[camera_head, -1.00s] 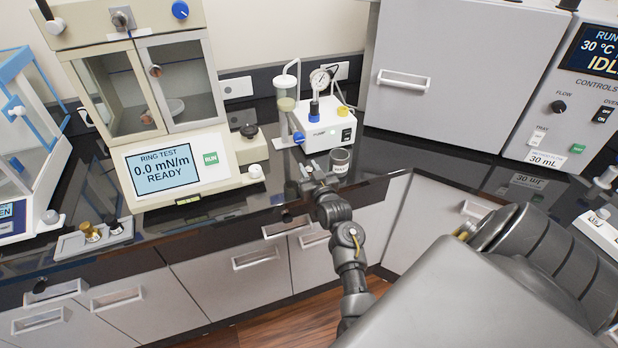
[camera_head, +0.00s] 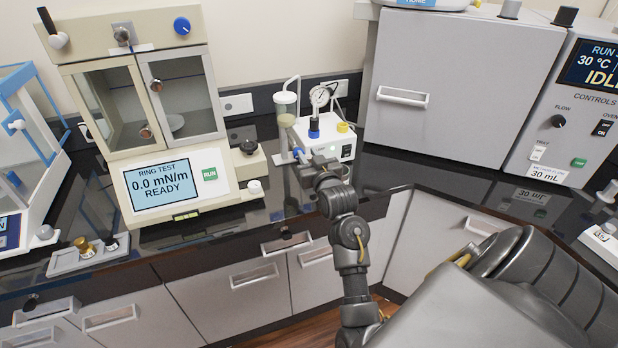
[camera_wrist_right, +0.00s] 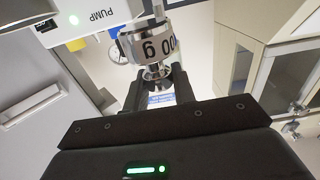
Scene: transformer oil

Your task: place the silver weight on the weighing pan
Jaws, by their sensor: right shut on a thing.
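The silver weight (camera_wrist_right: 148,44) is a shiny cylinder with a partly visible upside-down label in the right wrist view. My right gripper (camera_wrist_right: 158,84) is shut on its knob-like end. In the head view my right gripper (camera_head: 312,162) is above the counter in front of the white pump box; the weight cannot be made out there. A glass-sided balance (camera_head: 25,150) stands at the far left edge, partly cut off; its weighing pan cannot be made out. My left gripper is not in view.
The ring-test instrument (camera_head: 165,190) stands between the balance and my gripper. A tray (camera_head: 65,264) with a gold weight (camera_head: 84,246) lies at the counter's front left. The pump box (camera_head: 335,140) and a glass column (camera_head: 286,112) are close behind my gripper. A large grey cabinet (camera_head: 460,90) is to the right.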

